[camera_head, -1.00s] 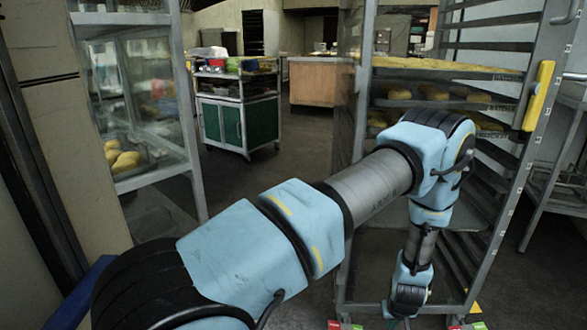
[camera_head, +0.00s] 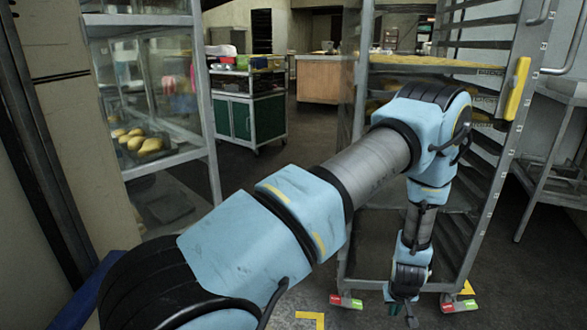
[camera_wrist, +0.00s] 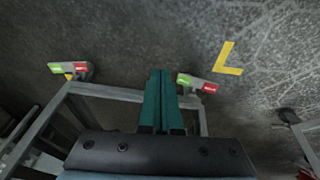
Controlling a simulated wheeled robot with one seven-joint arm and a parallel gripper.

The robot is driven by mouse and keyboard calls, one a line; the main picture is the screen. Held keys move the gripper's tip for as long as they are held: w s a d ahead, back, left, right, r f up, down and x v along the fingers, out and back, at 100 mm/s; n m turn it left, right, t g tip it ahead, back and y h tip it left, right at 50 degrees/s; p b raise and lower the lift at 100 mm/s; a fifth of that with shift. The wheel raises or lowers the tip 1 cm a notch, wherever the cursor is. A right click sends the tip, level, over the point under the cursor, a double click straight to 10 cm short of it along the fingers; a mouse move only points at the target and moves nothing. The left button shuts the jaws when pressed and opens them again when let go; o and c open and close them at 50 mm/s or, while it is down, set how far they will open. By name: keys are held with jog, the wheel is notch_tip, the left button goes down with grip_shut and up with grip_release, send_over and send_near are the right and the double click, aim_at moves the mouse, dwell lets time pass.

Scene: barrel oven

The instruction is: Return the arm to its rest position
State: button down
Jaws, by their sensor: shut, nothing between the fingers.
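My arm reaches forward from the lower left of the head view, and its forearm hangs straight down in front of the rack (camera_head: 497,170). My gripper (camera_head: 405,312) is at the bottom of that forearm, low over the floor and pointing down. In the wrist view my gripper (camera_wrist: 158,75) shows two dark green fingers side by side, shut with nothing between them. The rack's feet, with red and green ends, show on both sides of the fingers in the wrist view.
The wheeled rack holds trays of bread (camera_head: 430,66) right behind my arm. A glass cabinet (camera_head: 150,90) with rolls stands at left. A green-doored cart (camera_head: 245,115) stands farther back. A yellow floor mark (camera_wrist: 229,60) lies near the rack's foot. Open floor lies between cabinet and rack.

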jog(key=w+a+r+g, duration=0.1)
jog(key=w+a+r, duration=0.2)
jog(key=a+r, duration=0.6)
jog(key=w+a+r, duration=0.3)
jog(key=a+r, duration=0.3)
jog(key=r, duration=0.6)
jog(key=s+a+r+y, duration=0.1)
jog(key=s+a+r, duration=0.5)
jog(key=a, duration=0.4)
jog(key=s+a+r, duration=0.4)
jog(key=a+r, duration=0.4)
jog(key=a, duration=0.2)
notch_tip(320, 180, up, 29)
jog(key=p, duration=2.8)
jog(key=shift+f+p, duration=0.15)
jog(key=shift+p, duration=0.2)
jog(key=shift+w+d+f, duration=0.1)
